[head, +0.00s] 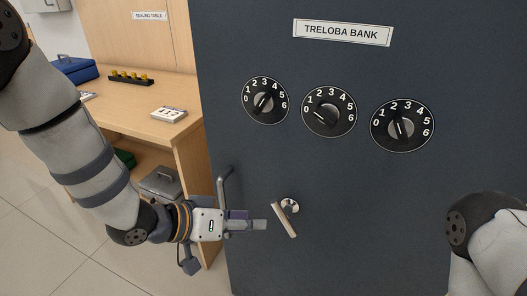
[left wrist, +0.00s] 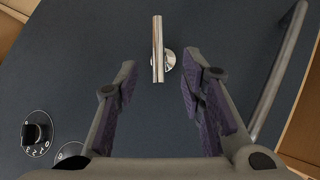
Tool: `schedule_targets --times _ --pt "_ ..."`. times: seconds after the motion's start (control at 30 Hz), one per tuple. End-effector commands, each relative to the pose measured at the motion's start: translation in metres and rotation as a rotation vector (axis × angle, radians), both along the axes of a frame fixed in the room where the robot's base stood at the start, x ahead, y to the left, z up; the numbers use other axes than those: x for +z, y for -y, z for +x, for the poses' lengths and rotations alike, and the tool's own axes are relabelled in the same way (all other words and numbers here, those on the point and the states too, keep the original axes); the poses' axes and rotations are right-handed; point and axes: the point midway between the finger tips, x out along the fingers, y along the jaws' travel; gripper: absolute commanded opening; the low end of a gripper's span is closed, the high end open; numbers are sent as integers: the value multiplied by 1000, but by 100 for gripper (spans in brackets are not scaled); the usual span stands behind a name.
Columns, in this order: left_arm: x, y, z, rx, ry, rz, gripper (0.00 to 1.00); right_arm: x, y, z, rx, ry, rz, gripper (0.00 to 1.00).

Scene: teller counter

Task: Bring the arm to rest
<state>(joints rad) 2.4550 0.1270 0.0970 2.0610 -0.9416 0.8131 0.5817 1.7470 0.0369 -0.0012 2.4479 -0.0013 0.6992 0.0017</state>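My left gripper (head: 258,225) is in front of the dark safe door, just left of the small silver lever handle (head: 286,221). In the left wrist view its two fingers (left wrist: 160,70) stand apart with nothing between the pads. The lever handle (left wrist: 158,50) shows beyond the fingertips, apparently untouched. In the head view the lever hangs tilted from its round base. My right arm (head: 487,240) enters at the lower right; its gripper is out of view.
The safe door (head: 350,190) carries three numbered dials (head: 264,101) and a TRELOBA BANK sign (head: 343,32). A grey pull bar (head: 225,188) stands out near its left edge, close to my left gripper. A wooden desk (head: 140,95) with a blue box (head: 75,70) is at left.

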Motion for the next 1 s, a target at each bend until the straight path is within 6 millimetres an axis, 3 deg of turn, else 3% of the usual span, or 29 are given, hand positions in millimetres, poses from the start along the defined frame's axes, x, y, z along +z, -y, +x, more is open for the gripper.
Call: schedule_targets --times 0.07,0.17,0.2,0.27,0.3,0.4,0.53,0.6,0.7,1.0 --pt "-22 -7 -18 30 -62 29 36 3 0 3 0 10 0 40" --pt "-76 -30 -74 110 -223 124 36 10 0 9 0 32 0 40" --pt "-99 -42 -104 143 -302 177 36 13 0 12 0 42 0 40" --pt "-127 -61 -154 182 -421 263 36 17 0 17 -2 57 0 40" --pt "-141 -75 -189 201 -499 324 36 20 0 19 -2 66 0 40" --pt "-161 -105 -272 229 -677 470 36 25 0 25 -2 86 0 40" --pt "-163 -134 -353 233 -847 616 36 30 0 30 -2 103 1 40" --pt "-160 -143 -378 230 -899 663 36 31 0 31 -2 107 0 40" --pt "-158 -148 -393 227 -935 692 36 31 0 31 -2 108 0 40" --pt "-159 -149 -394 228 -937 695 36 31 0 30 -3 105 0 40"
